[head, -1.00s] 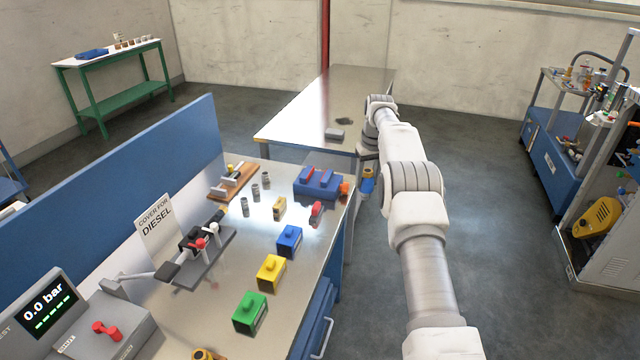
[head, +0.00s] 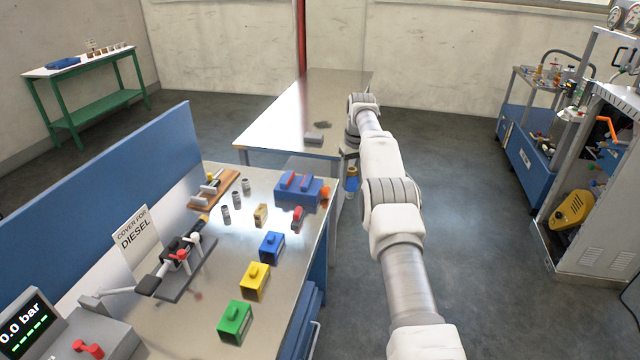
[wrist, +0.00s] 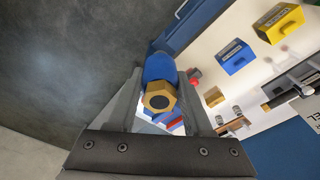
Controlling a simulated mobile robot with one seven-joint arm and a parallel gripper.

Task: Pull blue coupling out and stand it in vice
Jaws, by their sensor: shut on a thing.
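My gripper (wrist: 160,90) is shut on the blue coupling (wrist: 160,68), which has a brass hexagonal end facing the wrist camera. In the head view the coupling (head: 351,184) hangs below the gripper (head: 350,165), roughly upright, just off the right edge of the workbench. A blue block with red strips and an orange knob (head: 290,193), which looks like the vice, stands on the bench left of the coupling. It is partly hidden behind the coupling and fingers in the wrist view.
Blue (head: 271,247), yellow (head: 255,281) and green (head: 235,322) boxes stand along the bench's right side. A metal table (head: 290,118) stands behind. Open floor lies right of the bench.

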